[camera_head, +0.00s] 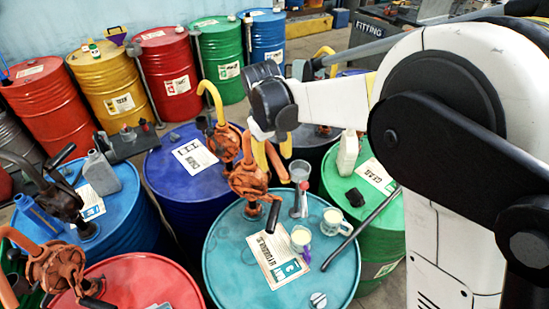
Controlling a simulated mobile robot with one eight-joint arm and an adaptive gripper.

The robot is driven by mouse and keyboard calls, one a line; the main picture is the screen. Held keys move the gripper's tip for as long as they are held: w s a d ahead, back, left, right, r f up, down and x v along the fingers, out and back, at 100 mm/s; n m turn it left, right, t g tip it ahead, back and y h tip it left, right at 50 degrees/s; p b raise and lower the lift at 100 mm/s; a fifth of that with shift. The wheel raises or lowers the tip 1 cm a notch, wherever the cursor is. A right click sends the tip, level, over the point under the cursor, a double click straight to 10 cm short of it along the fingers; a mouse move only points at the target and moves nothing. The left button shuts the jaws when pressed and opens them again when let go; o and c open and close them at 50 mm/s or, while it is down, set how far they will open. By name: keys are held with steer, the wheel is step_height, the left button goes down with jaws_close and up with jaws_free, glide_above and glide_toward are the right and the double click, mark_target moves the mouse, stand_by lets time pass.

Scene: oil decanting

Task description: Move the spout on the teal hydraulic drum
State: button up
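The teal drum (228,262) stands at bottom centre with a paper label on its lid. A rusty orange hand pump (249,181) stands at its back edge, its dark-handled crank hanging down at the front. The pump's orange-yellow spout (273,158) points down to the right of the pump body. My gripper (262,132) is pointed down at the top of the spout and overlaps it in the picture. Its fingers are small and partly hidden, so I cannot tell whether they grip the spout or are open.
A dark bar (362,229) lies across the right rim. Blue, green and red drums crowd close, several with pumps.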

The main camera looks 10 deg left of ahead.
steer(key=shift+r, duration=0.1)
step_height(320, 180, up, 12)
steer(key=s+a, duration=0.1)
stand_by(0.4)
steer(key=s+d+f+m+t+y+b, duration=0.15)
steer(key=s+d+f+b, duration=0.25)
steer(key=d+f+b, duration=0.4)
steer(key=s+d+f+m+t+b, duration=0.1)
steer(key=s+d+f+m+b, duration=0.3)
steer(key=d+b, duration=0.5)
steer(key=s+d+f+m+t+b, duration=0.1)
steer(key=s+d+f+t+b, duration=0.1)
steer(key=s+d+f+b, duration=0.3)
steer(key=s+d+f+m+t+b, duration=0.1)
steer(key=s+d+f+b, duration=0.4)
steer(key=f, duration=0.9)
steer(key=shift+s+d+m+t+b, duration=0.2)
steer(key=shift+s+m+t+b, duration=0.2)
steer(key=shift+s, duration=0.2)
steer(key=shift+h, duration=0.25)
